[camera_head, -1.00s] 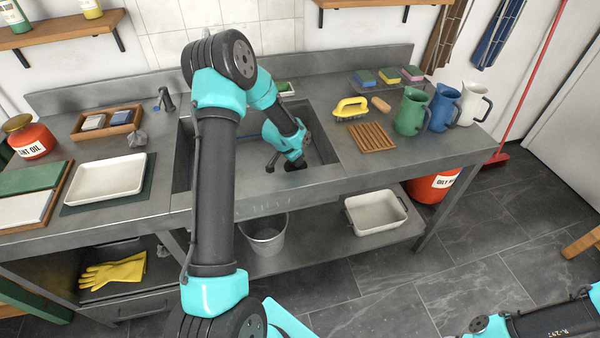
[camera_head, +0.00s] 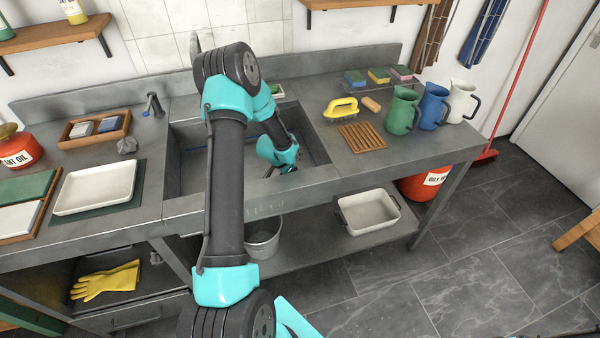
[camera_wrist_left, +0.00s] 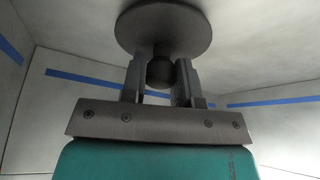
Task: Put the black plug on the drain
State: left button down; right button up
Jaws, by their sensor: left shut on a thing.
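The black plug (camera_wrist_left: 150,22) is a dark round disc with a ball-shaped knob. In the left wrist view my left gripper (camera_wrist_left: 160,70) is shut on the knob, with the disc beyond the fingertips. In the head view my left arm reaches into the metal sink (camera_head: 185,188), and the left gripper (camera_head: 270,171) is low in the basin, mostly hidden by my own wrist. The drain is not visible in either view, and I cannot tell whether the disc touches the sink floor. My right gripper is not in view.
A blue line runs along the sink walls (camera_wrist_left: 90,80). A white tray (camera_head: 95,187) and a tap (camera_head: 154,104) are left of the sink. A yellow-handled brush (camera_head: 341,108), a wooden rack (camera_head: 361,137) and jugs, including a green one (camera_head: 401,110), stand right of it.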

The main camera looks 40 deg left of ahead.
pick_arm(q)
jog(key=shift+f, duration=0.25)
jog(key=shift+f, duration=0.1)
jog(key=c, duration=0.9)
grip_release()
jog(key=shift+o, duration=0.2)
